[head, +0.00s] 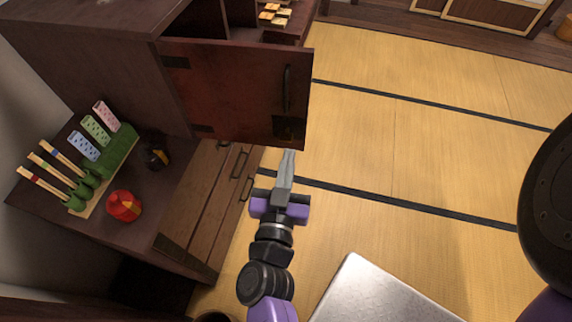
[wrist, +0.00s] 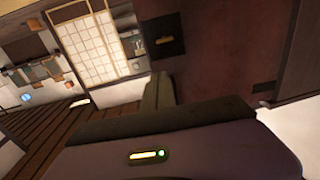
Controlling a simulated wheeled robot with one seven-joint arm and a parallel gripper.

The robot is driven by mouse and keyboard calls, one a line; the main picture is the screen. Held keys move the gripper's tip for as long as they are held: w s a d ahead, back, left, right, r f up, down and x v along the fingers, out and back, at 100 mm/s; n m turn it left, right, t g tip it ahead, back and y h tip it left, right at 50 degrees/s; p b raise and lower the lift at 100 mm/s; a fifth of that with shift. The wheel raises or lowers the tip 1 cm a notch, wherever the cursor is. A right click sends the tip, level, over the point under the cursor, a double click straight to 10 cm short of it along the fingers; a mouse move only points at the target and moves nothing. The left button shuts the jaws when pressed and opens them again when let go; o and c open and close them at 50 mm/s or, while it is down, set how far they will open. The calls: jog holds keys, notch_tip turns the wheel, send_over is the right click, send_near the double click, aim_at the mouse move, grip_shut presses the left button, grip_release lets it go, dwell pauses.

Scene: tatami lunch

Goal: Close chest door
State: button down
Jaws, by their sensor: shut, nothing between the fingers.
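The dark wooden chest (head: 95,55) stands at the left in the head view. Its reddish-brown door (head: 235,90) stands open, swung out to the right over the drawers. A dark vertical handle (head: 287,90) is near the door's free edge. My gripper (head: 290,154) is shut and empty, its fingertips at or just below the door's lower free corner. I cannot tell whether they touch it. In the wrist view, a dark reddish panel (wrist: 225,45), seemingly the door, fills the upper right, close to the finger.
Drawers with handles (head: 242,165) lie below the door. The chest's lower top holds a red ball-like item (head: 123,205), a green stand (head: 112,152) with patterned blocks, and several brushes. Tatami floor (head: 400,150) to the right is clear. A pale slab (head: 375,295) is at bottom centre.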

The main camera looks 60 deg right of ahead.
aim_at(297, 116)
jog(key=p+x, duration=0.1)
jog(key=x, duration=0.8)
jog(key=shift+d+p, duration=0.25)
jog(key=shift+p, duration=0.05)
jog(key=shift+w, duration=0.1)
